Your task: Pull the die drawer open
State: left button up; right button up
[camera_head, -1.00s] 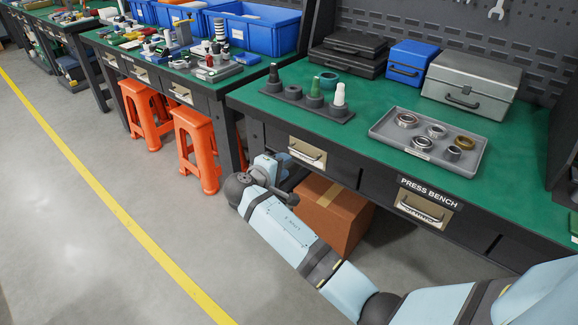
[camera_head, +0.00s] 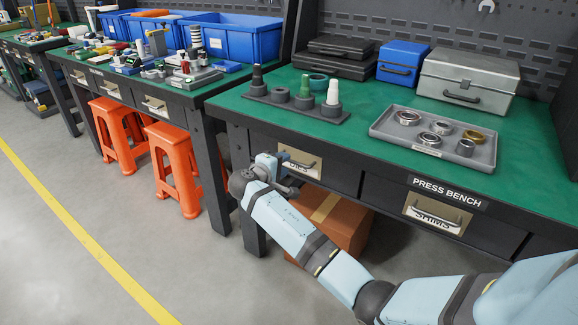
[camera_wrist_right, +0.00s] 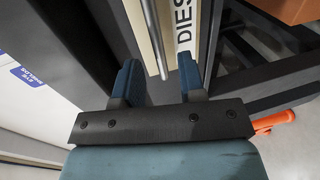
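The die drawer (camera_head: 321,172) is the left drawer under the green-topped press bench. Its front looks flush with the bench, and a bar handle (camera_head: 299,164) crosses its pale label plate. In the right wrist view the drawer's label (camera_wrist_right: 184,28) reads "DIES" and the handle bar (camera_wrist_right: 154,38) runs down toward the space between my fingers. My right gripper (camera_wrist_right: 159,66) is open, its two blue fingers apart on either side of the bar's line, with gaps visible. In the head view my right gripper (camera_head: 279,168) is at the handle, partly hidden by its own wrist. My left gripper is out of view.
A second drawer labelled "SHIMS" (camera_head: 411,205) is to the right. A brown carton (camera_head: 345,225) stands on the floor under the bench, behind my right arm. Orange stools (camera_head: 176,165) stand to the left. A grey tray (camera_head: 483,158) and a peg rack (camera_head: 262,98) sit on the bench.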

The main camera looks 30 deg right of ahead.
jog(key=shift+b+x, duration=0.45)
jog(key=shift+x, duration=1.55)
grip_shut()
